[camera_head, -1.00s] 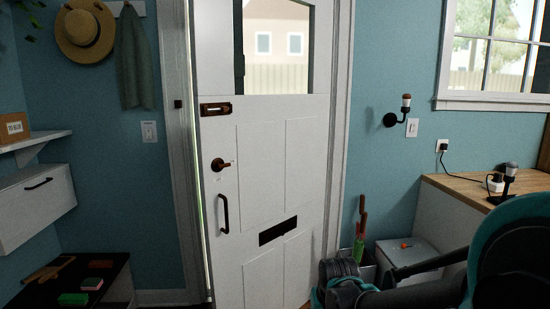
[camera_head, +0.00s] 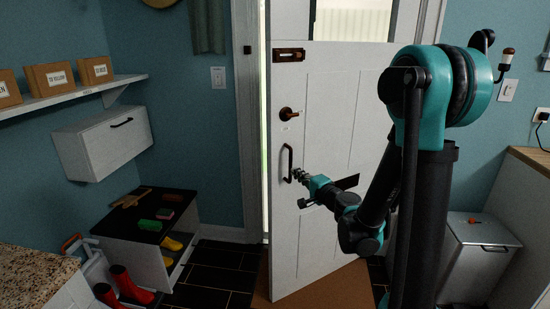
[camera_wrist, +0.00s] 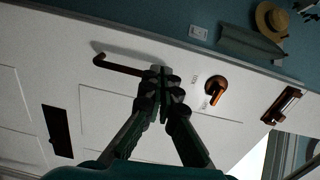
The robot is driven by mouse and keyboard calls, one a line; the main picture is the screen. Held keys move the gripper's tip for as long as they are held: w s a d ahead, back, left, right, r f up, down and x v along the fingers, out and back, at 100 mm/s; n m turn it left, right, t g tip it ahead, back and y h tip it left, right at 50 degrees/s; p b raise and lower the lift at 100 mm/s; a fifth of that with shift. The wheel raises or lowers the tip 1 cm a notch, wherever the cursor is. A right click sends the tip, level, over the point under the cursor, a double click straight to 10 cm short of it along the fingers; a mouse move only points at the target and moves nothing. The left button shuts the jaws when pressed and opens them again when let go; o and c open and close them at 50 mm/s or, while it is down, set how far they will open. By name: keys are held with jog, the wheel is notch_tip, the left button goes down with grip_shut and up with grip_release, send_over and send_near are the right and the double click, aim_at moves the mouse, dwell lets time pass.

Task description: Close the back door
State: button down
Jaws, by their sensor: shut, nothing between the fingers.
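The white back door (camera_head: 335,90) stands slightly ajar, with a thin bright gap along its left edge in the head view. A dark pull handle (camera_head: 286,163) is on its left side, below a round bronze knob (camera_head: 287,113). My gripper (camera_head: 298,174) is shut and empty, with its tips at the door face just right of the pull handle. In the wrist view, the gripper (camera_wrist: 160,74) covers one end of the pull handle (camera_wrist: 117,65), and the knob (camera_wrist: 215,88) is to its right. I cannot tell whether the fingertips touch the door or handle.
A bench (camera_head: 195,222) with shoes is left of the door, and red boots (camera_head: 125,285) stand nearer. A white wall cabinet (camera_head: 105,142) hangs above. A metal bin (camera_head: 475,255) is at right. Dark tiled floor (camera_head: 222,265) is open before the door.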

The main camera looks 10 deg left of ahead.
aim_at(274, 154)
jog(key=shift+m+t, duration=0.3)
jog(key=shift+m, duration=0.2)
jog(key=x, duration=1.4)
jog(key=shift+w+a, duration=0.1)
jog(key=shift+w, duration=0.3)
